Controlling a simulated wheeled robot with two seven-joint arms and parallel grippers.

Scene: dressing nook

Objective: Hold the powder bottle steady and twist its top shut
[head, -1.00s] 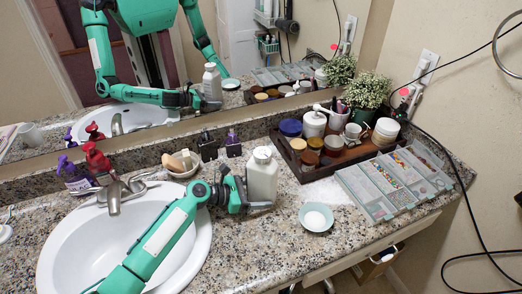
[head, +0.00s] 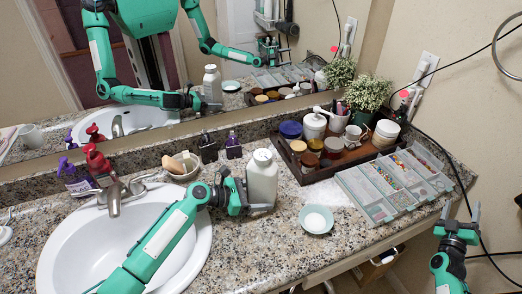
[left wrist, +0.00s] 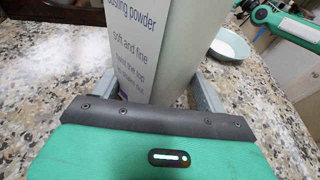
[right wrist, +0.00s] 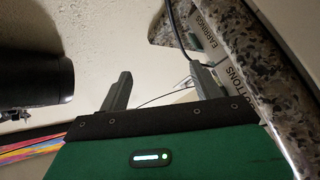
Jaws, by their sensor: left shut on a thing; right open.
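The white powder bottle (head: 262,180) stands upright on the granite counter, with its pale round top (head: 262,156) on it. I cannot tell how far the top is turned. My left gripper (head: 260,207) is shut around the lower part of the bottle. The left wrist view shows the bottle's printed side (left wrist: 150,45) between the fingers; its top is out of that view. My right gripper (head: 459,212) is open and empty at the right, beyond the counter's front edge and well away from the bottle. Its spread fingers show in the right wrist view (right wrist: 162,90).
A small pale dish (head: 316,219) sits right of the bottle. A brown tray (head: 322,172) of jars and a sectioned bead organizer (head: 372,200) stand behind and to the right. The sink (head: 75,250) is at left. A black cord (head: 455,160) hangs near my right arm.

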